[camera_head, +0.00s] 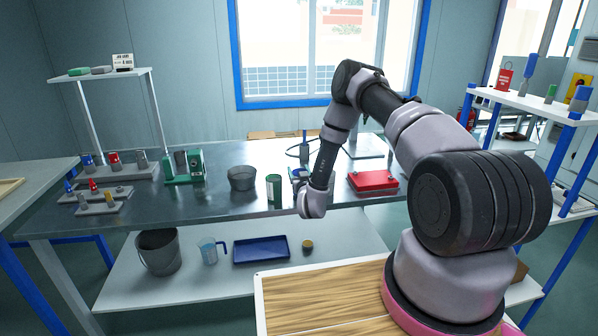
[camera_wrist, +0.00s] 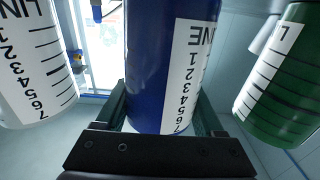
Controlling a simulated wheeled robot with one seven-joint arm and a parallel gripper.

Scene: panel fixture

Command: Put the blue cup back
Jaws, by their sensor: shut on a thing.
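The blue cup (camera_wrist: 150,60) has a white scale label with a line mark and numbers. In the wrist view it stands between the two fingers of my gripper (camera_wrist: 162,112), which is shut on it. In the head view a bit of blue (camera_head: 298,173) shows beside my wrist, at the bench's front part; my arm hides most of the cup and the fingers. I cannot tell whether its base touches the bench.
A green cup (camera_wrist: 285,85) and a white cup (camera_wrist: 35,65) flank it closely. The green cup (camera_head: 273,188) stands on the metal bench (camera_head: 225,211) left of my gripper. A grey bowl (camera_head: 242,178) is further left; a red case (camera_head: 373,182) lies right.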

